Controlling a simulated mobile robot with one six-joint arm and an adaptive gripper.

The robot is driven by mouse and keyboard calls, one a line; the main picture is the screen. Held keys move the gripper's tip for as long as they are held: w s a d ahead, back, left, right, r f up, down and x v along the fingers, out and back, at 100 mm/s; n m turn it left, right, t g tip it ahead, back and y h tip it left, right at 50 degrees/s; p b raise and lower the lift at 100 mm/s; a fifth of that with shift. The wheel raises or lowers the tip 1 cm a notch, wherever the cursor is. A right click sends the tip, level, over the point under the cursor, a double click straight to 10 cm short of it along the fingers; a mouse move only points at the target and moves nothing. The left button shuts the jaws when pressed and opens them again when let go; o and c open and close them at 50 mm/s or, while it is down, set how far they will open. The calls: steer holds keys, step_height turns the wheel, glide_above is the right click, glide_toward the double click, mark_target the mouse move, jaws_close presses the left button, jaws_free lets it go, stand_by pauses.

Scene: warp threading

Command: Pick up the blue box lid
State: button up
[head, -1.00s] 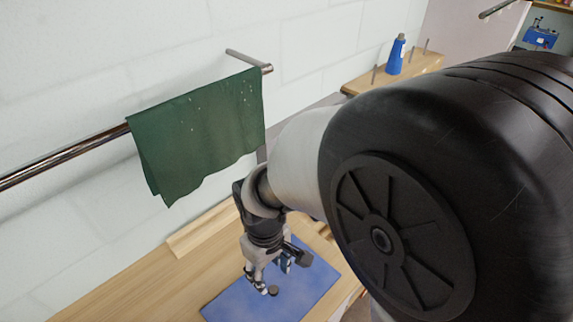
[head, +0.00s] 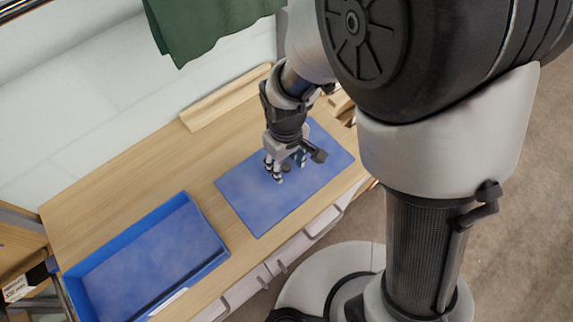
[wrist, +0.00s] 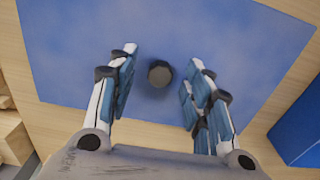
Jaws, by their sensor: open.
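The blue box lid (head: 252,200) lies flat on the wooden table, with a small dark knob (head: 285,168) on its top. In the wrist view the lid (wrist: 225,35) fills most of the picture and the knob (wrist: 160,73) stands between my fingers. My gripper (head: 287,170) is over the lid, at the knob. It also shows in the wrist view (wrist: 163,75), open, with a gap on both sides of the knob. I cannot tell the exact height of the fingertips above the lid.
An open blue box (head: 205,228) stands on the table (head: 130,195) to the left of the lid. A wooden strip (head: 226,98) lies along the wall. A green towel (head: 195,22) hangs above. Bare table lies between box and lid.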

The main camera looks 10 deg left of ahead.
steer(key=shift+c, duration=0.5)
jaws_close()
